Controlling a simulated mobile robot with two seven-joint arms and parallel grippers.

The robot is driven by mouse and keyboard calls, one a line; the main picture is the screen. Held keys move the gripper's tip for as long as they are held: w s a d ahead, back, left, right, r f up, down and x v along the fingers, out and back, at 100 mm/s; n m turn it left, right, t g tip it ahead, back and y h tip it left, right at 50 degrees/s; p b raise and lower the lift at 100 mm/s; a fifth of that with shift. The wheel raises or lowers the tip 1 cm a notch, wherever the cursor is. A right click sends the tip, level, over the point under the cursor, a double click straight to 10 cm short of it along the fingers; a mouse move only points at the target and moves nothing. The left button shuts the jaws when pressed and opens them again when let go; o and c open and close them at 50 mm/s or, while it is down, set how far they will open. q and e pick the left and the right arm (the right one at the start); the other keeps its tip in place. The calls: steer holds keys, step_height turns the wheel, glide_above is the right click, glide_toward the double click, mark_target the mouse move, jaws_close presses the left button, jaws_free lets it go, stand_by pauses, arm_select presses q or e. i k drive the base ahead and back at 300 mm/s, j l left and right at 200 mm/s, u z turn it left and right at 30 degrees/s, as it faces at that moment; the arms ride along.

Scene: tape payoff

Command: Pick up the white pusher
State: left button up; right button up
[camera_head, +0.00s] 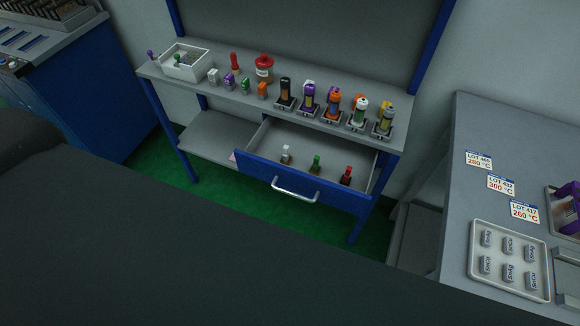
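A small white-topped piece (286,154) stands in the open drawer (262,178), at the left of a row; it looks like the white pusher, but it is too small to be sure. A green-topped piece (315,165) and a red-topped piece (346,175) stand to its right in the same drawer. Another small white block (213,76) stands on the bench top above. Neither of my grippers is in view.
The blue-framed bench (222,103) holds a white bin (186,61), a red jar (264,68), small coloured blocks and several bottles on dark bases. A grey table (470,195) with a tray of labelled pieces (480,278) is at right. A blue cabinet (85,105) is at left.

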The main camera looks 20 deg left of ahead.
mark_target(286, 160)
steer(key=i+j, duration=0.15)
steer(key=j, duration=0.25)
steer(key=i+j, duration=0.15)
steer(key=j, duration=0.25)
steer(key=i+j, duration=0.15)
steer(key=j, duration=0.25)
